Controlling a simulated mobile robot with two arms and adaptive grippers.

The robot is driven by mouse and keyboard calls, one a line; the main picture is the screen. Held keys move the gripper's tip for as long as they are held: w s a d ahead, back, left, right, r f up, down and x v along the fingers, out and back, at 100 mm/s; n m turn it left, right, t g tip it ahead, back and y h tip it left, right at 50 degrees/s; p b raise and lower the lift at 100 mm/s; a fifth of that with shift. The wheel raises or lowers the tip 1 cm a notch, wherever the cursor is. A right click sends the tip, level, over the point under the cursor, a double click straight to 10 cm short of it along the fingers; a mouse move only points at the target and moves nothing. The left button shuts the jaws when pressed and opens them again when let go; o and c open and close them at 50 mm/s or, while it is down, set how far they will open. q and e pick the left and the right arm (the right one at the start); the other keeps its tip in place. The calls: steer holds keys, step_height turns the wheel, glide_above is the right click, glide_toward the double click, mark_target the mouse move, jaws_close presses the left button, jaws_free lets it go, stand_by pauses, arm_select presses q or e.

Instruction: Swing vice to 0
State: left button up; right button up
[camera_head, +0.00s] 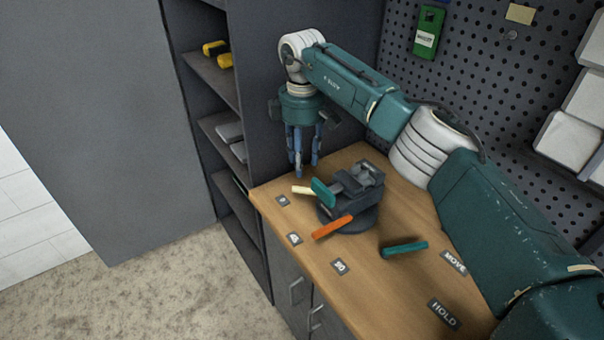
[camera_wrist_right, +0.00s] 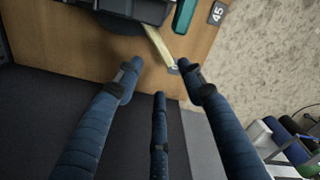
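The dark grey vice (camera_head: 362,188) stands on a round swivel base on the wooden bench. A cream lever (camera_head: 302,190), a teal handle (camera_head: 323,193) and an orange lever (camera_head: 333,227) stick out from it to the left. Angle tags lie along the bench edge: one too small to read (camera_head: 282,201), another (camera_head: 295,238), and one that looks like 90 (camera_head: 340,267). My right gripper (camera_head: 306,168) points down behind the cream lever. The wrist view shows its fingers (camera_wrist_right: 158,76) spread, with the cream lever (camera_wrist_right: 160,46) ending near the gap, and a 45 tag (camera_wrist_right: 218,13). My left gripper is out of view.
A separate teal handle (camera_head: 405,247) is right of the vice, near a MOVE tag (camera_head: 454,263) and a HOLD tag (camera_head: 443,313). A grey shelf unit (camera_head: 232,130) stands left of the bench. A pegboard (camera_head: 470,60) rises behind. The front of the bench is clear.

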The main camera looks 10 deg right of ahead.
steer(key=shift+r, duration=2.25)
